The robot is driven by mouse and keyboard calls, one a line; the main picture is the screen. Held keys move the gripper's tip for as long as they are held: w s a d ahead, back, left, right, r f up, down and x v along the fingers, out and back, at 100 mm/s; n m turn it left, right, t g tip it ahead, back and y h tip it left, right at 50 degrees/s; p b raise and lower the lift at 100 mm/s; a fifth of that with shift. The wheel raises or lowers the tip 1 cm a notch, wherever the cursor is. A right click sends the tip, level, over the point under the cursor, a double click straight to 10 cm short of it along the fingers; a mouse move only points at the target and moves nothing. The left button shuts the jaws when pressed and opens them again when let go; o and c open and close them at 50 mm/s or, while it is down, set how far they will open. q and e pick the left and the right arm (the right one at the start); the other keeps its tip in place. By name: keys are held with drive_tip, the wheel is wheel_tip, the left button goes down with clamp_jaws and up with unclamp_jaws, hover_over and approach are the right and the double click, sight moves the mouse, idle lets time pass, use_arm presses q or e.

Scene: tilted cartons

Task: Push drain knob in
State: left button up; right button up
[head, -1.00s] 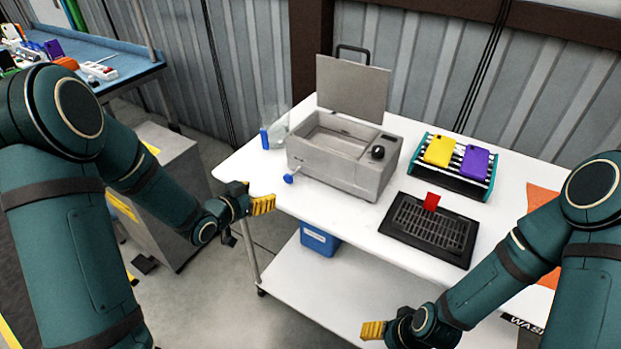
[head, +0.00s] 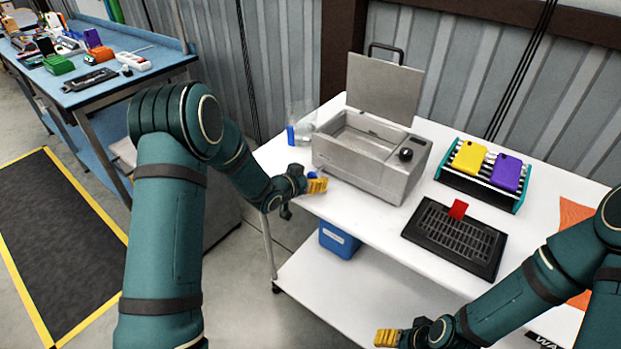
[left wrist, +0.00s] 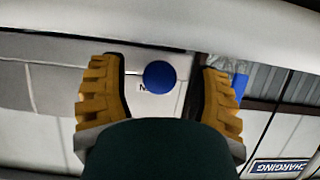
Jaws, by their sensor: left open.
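The blue drain knob (left wrist: 159,77) shows in the left wrist view between the two yellow fingers of my left gripper (left wrist: 160,95), which are apart. I cannot tell whether either finger touches it. In the head view my left gripper (head: 317,184) is at the lower left front of the grey metal bath (head: 355,170); a little of the blue knob (head: 312,175) shows behind the fingers. The bath's lid (head: 382,88) stands open. My right gripper (head: 388,338) is low in front of the table, apart from everything; its finger gap is not clear.
The bath stands on a white table (head: 375,220). A clear bottle with blue (head: 303,128) is left of it. A black grate tray (head: 455,238) with a red piece (head: 458,209) and a rack (head: 470,188) holding yellow and purple cartons are at right. A blue bin (head: 340,241) is below.

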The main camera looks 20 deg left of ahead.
sight(317, 171)
use_arm(q)
clamp_jaws()
idle(0.3)
drive_tip(key=w, duration=0.1)
drive_tip(key=w+d+b, duration=0.1)
drive_tip(key=shift+w+f, duration=0.15)
drive_tip(key=shift+w, duration=0.2)
unclamp_jaws()
drive_tip(key=shift+w+d, duration=0.1)
drive_tip(key=shift+w, duration=0.1)
